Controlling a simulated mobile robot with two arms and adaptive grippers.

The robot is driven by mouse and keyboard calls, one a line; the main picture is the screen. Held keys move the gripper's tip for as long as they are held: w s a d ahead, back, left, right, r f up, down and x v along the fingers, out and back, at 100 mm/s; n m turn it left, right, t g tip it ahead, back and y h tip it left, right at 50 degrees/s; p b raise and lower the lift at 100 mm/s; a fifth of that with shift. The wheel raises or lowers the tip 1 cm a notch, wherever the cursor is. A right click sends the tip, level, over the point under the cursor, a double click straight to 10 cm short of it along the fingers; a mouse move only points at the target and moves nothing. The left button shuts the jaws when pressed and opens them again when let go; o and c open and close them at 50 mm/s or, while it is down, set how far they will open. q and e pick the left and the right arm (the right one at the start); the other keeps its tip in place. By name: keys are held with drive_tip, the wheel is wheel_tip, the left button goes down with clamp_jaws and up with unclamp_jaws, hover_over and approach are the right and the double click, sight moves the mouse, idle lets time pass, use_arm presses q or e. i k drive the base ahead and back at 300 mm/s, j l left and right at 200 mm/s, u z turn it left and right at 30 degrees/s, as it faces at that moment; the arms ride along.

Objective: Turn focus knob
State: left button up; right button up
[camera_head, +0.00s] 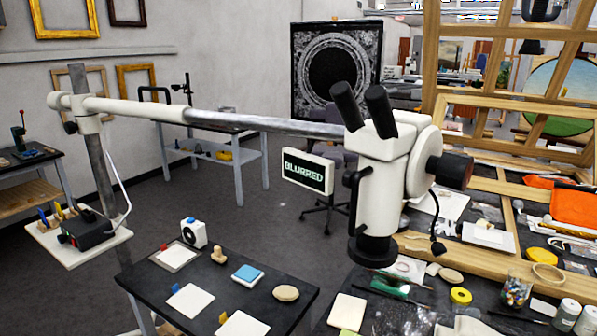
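A white stereo microscope (380,205) with two black eyepieces hangs at the right of centre, on the end of a long horizontal boom (255,124). A large black focus knob (456,171) sticks out from the right side of the microscope head. A small display (308,172) to the left of the microscope reads "BLURRED". Neither of my grippers shows in the head view, so nothing is seen touching the knob.
The boom runs left to an upright post (91,150). Below stands a dark table (215,290) with small blocks and pads. A cluttered bench with wooden frames (480,262), a jar (516,289) and a tape roll (460,295) fills the right. Grey floor shows between.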

sight(453, 170)
drive_tip(key=k+l, duration=0.2)
drive_tip(key=l, duration=0.2)
drive_tip(key=k+l+u, duration=0.1)
drive_tip(key=l, duration=0.3)
drive_tip(key=k+l, duration=0.25)
drive_tip(key=l+u, duration=0.05)
drive_tip(key=l, duration=0.05)
